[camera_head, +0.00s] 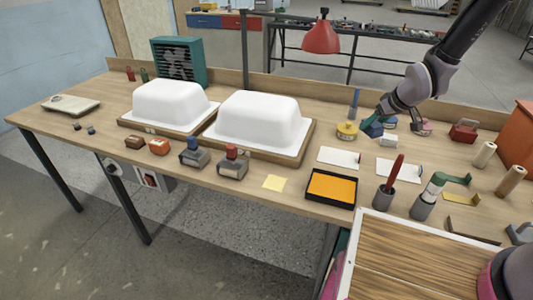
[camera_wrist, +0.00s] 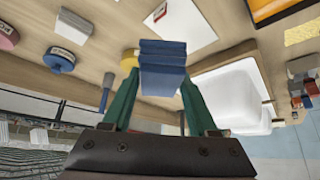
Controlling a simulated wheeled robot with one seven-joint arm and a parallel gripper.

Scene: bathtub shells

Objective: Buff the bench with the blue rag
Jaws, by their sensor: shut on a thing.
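My gripper (camera_wrist: 158,95) has green fingers and is shut on the blue rag (camera_wrist: 163,68), a folded stack of blue layers in the wrist view. In the head view my gripper (camera_head: 370,120) is above the right part of the bench, with the blue rag (camera_head: 374,130) at its tips. I cannot tell whether the rag touches the bench top. The wooden bench (camera_head: 240,187) runs across the head view with many things on it.
Two white tub shells (camera_head: 170,101) (camera_head: 258,119) stand on wooden bases left of the rag. A yellow tape roll (camera_head: 346,131), white cards (camera_head: 340,157), an orange-filled tray (camera_head: 331,187) and a cup with a red tool (camera_head: 385,194) are near. A red lamp (camera_head: 321,38) hangs behind.

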